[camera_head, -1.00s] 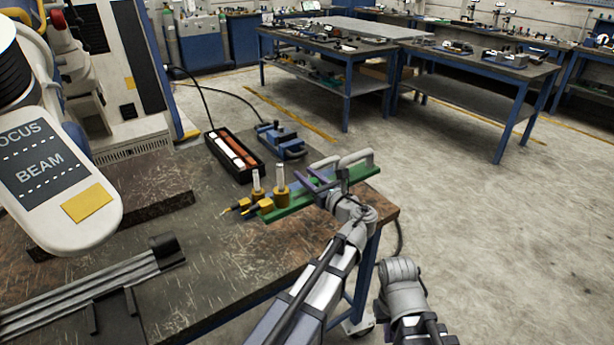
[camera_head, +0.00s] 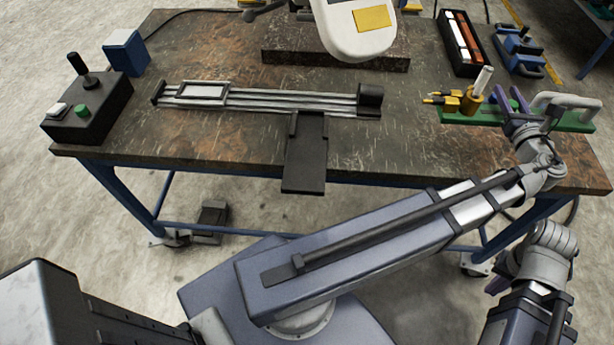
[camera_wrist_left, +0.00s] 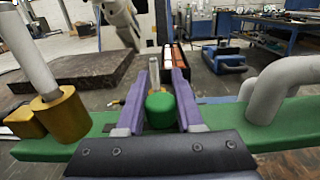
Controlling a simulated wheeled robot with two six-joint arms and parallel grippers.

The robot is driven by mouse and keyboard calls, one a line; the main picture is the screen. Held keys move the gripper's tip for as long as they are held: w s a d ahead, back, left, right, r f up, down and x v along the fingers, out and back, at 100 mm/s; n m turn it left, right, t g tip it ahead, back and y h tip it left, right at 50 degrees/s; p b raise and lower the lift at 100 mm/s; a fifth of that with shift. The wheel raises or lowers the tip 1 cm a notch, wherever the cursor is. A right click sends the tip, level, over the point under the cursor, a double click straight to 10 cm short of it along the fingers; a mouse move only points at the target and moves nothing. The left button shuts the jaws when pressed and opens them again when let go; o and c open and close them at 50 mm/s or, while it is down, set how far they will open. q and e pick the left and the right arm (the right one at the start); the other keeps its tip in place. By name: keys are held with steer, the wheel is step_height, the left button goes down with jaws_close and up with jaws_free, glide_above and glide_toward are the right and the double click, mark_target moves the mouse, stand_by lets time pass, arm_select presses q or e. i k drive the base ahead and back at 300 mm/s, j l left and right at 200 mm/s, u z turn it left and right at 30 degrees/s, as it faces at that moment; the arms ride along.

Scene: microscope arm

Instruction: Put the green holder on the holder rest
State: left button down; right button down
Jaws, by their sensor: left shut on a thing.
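The green holder (camera_head: 447,115) is a long green bar at the right end of the workbench. It carries brass fittings, a pale upright rod and a grey handle. My left gripper (camera_head: 509,98), with purple fingers, is shut on its middle. In the left wrist view my left gripper (camera_wrist_left: 160,78) has its fingers on either side of a round green knob (camera_wrist_left: 160,110) of the holder. Whether the bar touches the bench cannot be told. A black plate (camera_head: 305,165) juts over the front bench edge; I cannot tell if it is the holder rest.
A metal rail (camera_head: 270,101) lies across the bench (camera_head: 215,150). A control box with joystick (camera_head: 90,108) and a blue box (camera_head: 125,51) stand at left. The white microscope head (camera_head: 355,30) overhangs the back. A black tray (camera_head: 463,45) and blue clamp (camera_head: 518,52) are behind the holder.

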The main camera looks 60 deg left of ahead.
mark_target(306, 169)
steer(key=k+j+u, duration=0.25)
steer(key=k+j, duration=0.4)
steer(key=k+j+u, duration=0.2)
steer(key=k+j, duration=0.4)
steer(key=j, duration=0.15)
